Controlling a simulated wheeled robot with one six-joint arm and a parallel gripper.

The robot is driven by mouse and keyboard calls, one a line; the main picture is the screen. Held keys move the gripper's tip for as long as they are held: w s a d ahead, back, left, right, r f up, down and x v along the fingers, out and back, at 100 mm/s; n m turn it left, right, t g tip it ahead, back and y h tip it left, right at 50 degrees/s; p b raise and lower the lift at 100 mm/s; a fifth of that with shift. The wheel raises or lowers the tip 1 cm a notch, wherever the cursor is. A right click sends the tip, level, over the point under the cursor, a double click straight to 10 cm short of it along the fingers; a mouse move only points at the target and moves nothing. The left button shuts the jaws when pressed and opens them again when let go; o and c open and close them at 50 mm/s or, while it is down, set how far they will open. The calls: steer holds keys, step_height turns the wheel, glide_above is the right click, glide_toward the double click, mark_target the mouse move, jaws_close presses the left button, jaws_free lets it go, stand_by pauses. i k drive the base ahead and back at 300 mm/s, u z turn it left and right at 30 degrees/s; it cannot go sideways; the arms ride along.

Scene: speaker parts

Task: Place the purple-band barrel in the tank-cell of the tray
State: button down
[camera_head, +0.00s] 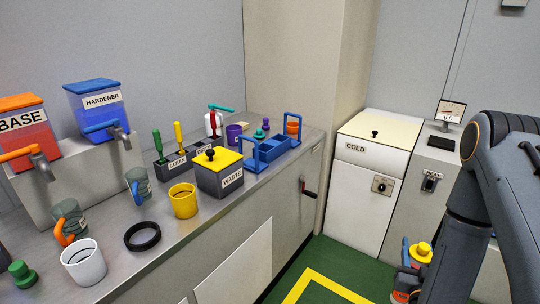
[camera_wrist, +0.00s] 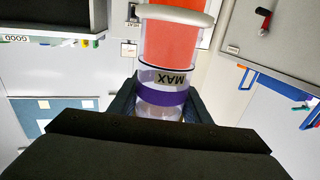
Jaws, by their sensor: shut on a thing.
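The purple-band barrel (camera_wrist: 162,98) is clear, with a purple band, a MAX label that reads upside down, orange-red contents and a pale flange. In the wrist view my gripper (camera_wrist: 160,108) is shut on it around the banded part. The blue tray (camera_head: 268,151) with two upright handles stands on the counter in the head view, beyond the waste box. Its compartments show only in part, and I cannot tell which is the tank-cell. Blue tray parts also show at the right of the wrist view (camera_wrist: 281,84), apart from the barrel. My gripper is out of the head view.
The waste box (camera_head: 220,172) with a yellow lid stands near the tray. A purple cup (camera_head: 234,132), an orange cup (camera_head: 292,128) and a green knob-topped piece (camera_head: 260,133) are around the tray. A yellow mug (camera_head: 184,200) and black ring (camera_head: 142,236) are nearer on the counter.

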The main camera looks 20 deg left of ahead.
mark_target(265, 158)
steer(key=u, duration=0.4)
steer(key=i, duration=0.6)
steer(key=u, duration=0.55)
